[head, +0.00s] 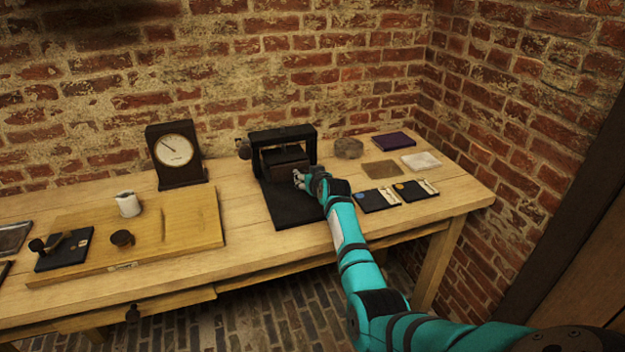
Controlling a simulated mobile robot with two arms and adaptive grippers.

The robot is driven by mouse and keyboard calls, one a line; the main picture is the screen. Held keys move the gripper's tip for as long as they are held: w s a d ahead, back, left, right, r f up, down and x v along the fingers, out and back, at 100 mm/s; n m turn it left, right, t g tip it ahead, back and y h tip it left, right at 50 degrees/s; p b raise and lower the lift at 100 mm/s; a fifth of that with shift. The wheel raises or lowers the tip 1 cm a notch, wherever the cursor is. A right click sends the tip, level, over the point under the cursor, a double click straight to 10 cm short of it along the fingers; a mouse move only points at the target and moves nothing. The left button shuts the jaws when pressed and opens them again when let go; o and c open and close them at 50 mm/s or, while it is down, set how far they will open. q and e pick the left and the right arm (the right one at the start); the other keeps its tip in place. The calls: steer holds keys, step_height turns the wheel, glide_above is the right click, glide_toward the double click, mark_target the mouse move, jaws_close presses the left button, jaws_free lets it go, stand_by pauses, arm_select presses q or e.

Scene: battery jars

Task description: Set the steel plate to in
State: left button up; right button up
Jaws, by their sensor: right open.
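A black frame (311,140) stands at the back of the bench, with a dark brownish block (283,153) between its posts. A black flat base (290,213) extends in front of it. No piece is clearly recognisable as the steel plate; it may be part of this frame device. My right gripper (298,178) is open, just in front of the block at the frame's right side. The gripper is small in view, and I cannot tell whether it touches anything. My left gripper is not in view.
A dial clock (175,151) stands left of the frame. Right of my arm lie two black trays (378,207), a brown square (381,170), a pale piece (421,161) and a purple box (394,141).

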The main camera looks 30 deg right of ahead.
steer(key=v, duration=1.1)
steer(key=shift+s+a, duration=0.1)
steer(key=shift+s, duration=0.2)
